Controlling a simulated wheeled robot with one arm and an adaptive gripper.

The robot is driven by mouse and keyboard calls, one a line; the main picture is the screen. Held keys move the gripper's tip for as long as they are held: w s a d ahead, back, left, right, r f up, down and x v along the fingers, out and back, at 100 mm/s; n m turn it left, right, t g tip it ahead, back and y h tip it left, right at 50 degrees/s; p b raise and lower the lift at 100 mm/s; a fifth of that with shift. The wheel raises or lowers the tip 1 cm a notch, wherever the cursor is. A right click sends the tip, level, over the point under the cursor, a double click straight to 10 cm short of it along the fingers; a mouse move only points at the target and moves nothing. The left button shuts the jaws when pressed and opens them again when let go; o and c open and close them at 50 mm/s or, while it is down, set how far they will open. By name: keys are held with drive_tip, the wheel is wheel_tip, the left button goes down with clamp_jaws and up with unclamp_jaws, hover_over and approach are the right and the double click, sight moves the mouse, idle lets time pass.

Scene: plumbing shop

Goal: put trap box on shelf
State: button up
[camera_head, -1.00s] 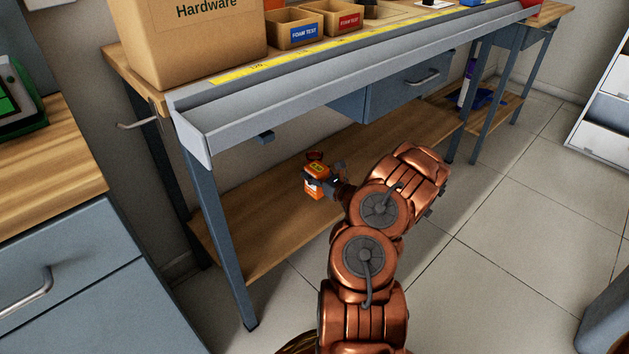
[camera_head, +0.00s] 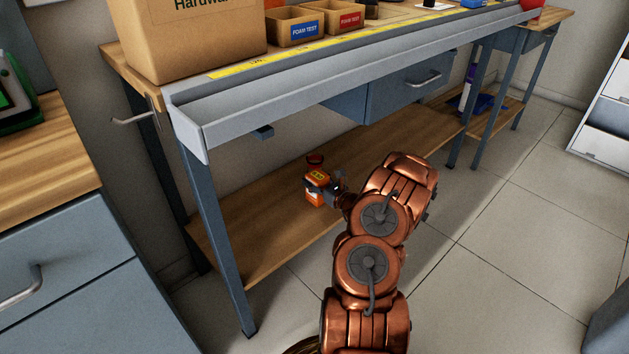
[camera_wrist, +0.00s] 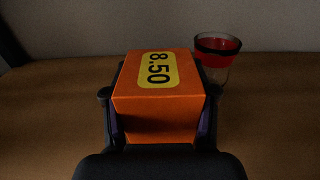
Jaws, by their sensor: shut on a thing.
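The trap box is a small orange box (camera_head: 316,198) with a yellow label; in the wrist view the orange box (camera_wrist: 160,82) shows "8.50" on its top. My gripper (camera_head: 330,186) is shut on the box, with a finger on each side of it in the wrist view (camera_wrist: 158,122). The box is over the workbench's lower wooden shelf (camera_head: 270,215), near its left half. I cannot tell whether its underside touches the shelf.
A cup with a red top (camera_wrist: 217,58) stands on the shelf just beyond the box, to the right in the wrist view. The bench's front leg (camera_head: 215,235) and the tray edge above (camera_head: 300,105) bound the space. The shelf left of the box is clear.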

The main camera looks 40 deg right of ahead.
drive_tip(key=o, duration=1.3)
drive_tip(key=shift+o, duration=0.2)
drive_tip(key=shift+r, duration=0.1)
drive_tip(key=s+p, duration=0.3)
drive_tip(key=s, duration=0.7)
drive_tip(key=shift+s+p, duration=0.35)
drive_tip(key=shift+s, duration=0.05)
drive_tip(key=shift+s+a, duration=0.1)
drive_tip(key=shift+s, duration=0.5)
